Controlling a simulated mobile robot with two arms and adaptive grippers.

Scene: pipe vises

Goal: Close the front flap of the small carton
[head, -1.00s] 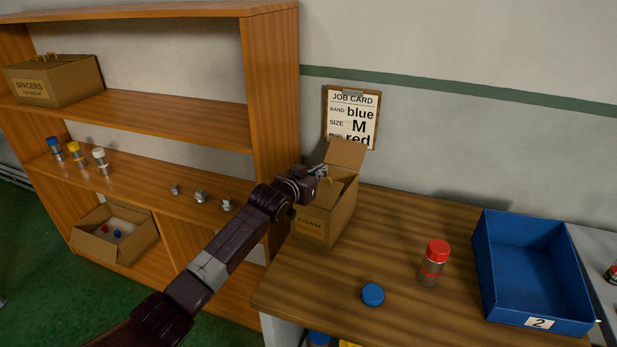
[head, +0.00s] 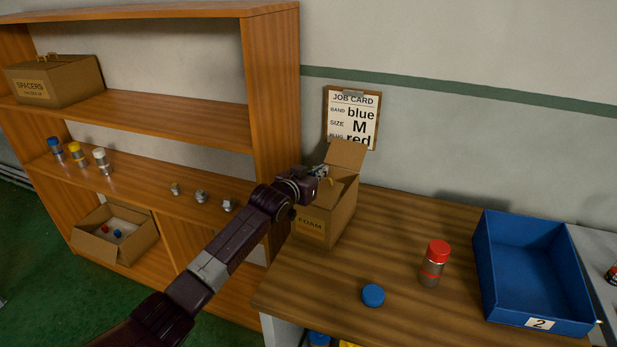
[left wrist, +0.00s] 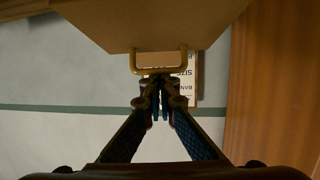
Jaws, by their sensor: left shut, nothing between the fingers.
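The small carton (head: 338,222), brown cardboard marked FOAM, stands on the wooden bench against the shelf unit. One flap (head: 347,154) stands up at its far side. My left gripper (head: 322,172) is at the carton's top, in front of that flap, and hides part of the opening. In the left wrist view a cardboard panel (left wrist: 150,22) with a yellow handle (left wrist: 134,64) fills the top. My left gripper (left wrist: 160,78) is shut and empty, its fingertips right at the handle; I cannot tell whether they touch it. My right gripper is out of view.
The shelf unit's side panel (head: 272,110) rises close left of the carton. The job card (head: 352,115) hangs behind it. A red-capped jar (head: 433,263), a blue cap (head: 373,295) and a blue bin (head: 530,265) are to the right, with bare bench between.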

